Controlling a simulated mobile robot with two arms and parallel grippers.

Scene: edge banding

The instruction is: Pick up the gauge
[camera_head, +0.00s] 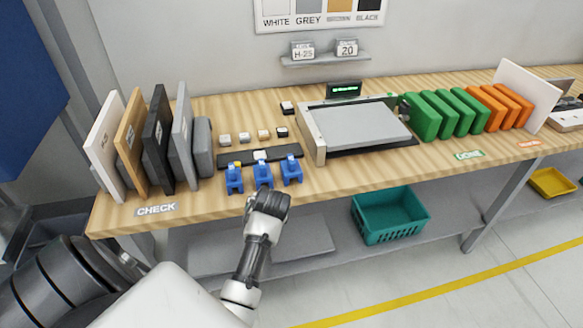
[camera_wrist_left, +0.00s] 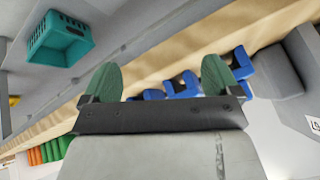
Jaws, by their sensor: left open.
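Three blue C-shaped pieces stand in a row by the table's front edge, left (camera_head: 234,178), middle (camera_head: 262,173) and right (camera_head: 291,169); I take them to be gauges, but cannot tell which one is meant. My left gripper (camera_head: 270,196) is just in front of the middle one in the head view, its fingers hidden behind the wrist. In the left wrist view my left gripper (camera_wrist_left: 158,82) is open and empty, its green fingers wide apart. Beyond them are blue pieces (camera_wrist_left: 182,84), partly covered by the right finger and the gripper body. My right gripper is not in view.
A black strip (camera_head: 225,163) lies behind the blue pieces, with small blocks (camera_head: 244,138) behind it. Upright panels (camera_head: 160,140) stand left. A flat-topped device (camera_head: 360,124) and green panels (camera_head: 440,113) are to the right. A teal basket (camera_head: 390,215) sits below the tabletop.

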